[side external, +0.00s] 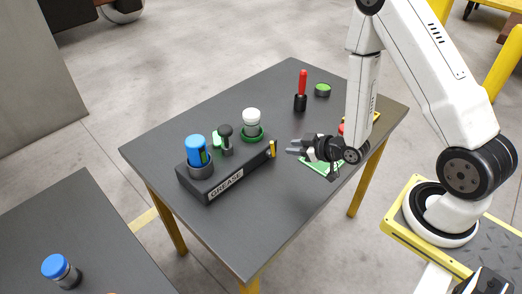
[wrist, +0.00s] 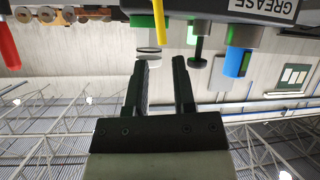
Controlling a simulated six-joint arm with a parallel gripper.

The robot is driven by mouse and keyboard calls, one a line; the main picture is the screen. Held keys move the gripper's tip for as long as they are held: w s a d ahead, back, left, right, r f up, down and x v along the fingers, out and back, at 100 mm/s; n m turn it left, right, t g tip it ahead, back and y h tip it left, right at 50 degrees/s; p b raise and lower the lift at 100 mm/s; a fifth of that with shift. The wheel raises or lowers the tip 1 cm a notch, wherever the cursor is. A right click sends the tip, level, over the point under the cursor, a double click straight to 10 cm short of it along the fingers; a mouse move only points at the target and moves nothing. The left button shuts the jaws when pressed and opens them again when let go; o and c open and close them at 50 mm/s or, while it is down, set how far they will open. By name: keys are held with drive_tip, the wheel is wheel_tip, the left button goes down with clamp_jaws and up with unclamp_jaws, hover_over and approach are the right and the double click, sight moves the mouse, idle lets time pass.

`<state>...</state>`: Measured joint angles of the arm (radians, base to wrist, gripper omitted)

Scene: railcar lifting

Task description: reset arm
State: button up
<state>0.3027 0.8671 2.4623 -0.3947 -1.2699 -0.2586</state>
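My gripper (side external: 292,146) is above the table (side external: 245,260), right of the GREASE holder (side external: 226,184), with its fingers pointing left. In the wrist view its two fingers (wrist: 163,60) are apart with nothing between them. The holder carries a blue-topped canister (side external: 196,149), a black-topped item (side external: 225,138) and a white-capped item (side external: 252,117) in a green ring. In the upside-down wrist view the GREASE holder (wrist: 262,10) is at the top right, with the blue canister (wrist: 236,62) beyond the fingers.
A red-handled tool (side external: 302,84) stands upright near the back, beside a green-topped tin (side external: 322,90). A green-edged item (side external: 318,166) lies partly hidden under my gripper. Another blue-capped canister (side external: 60,269) stands on a separate table at the lower left. The front of the middle table is clear.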

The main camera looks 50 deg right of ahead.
drive_tip(key=s+a+r+m+g+h, duration=0.1)
drive_tip(key=s+a+r+m+g, duration=0.2)
drive_tip(key=s+r+g, duration=0.6)
wheel_tip(320, 180, up, 2)
drive_tip(key=shift+a+r+g+h, duration=0.25)
drive_tip(key=shift+a+g, duration=0.25)
drive_tip(key=shift+a, duration=0.4)
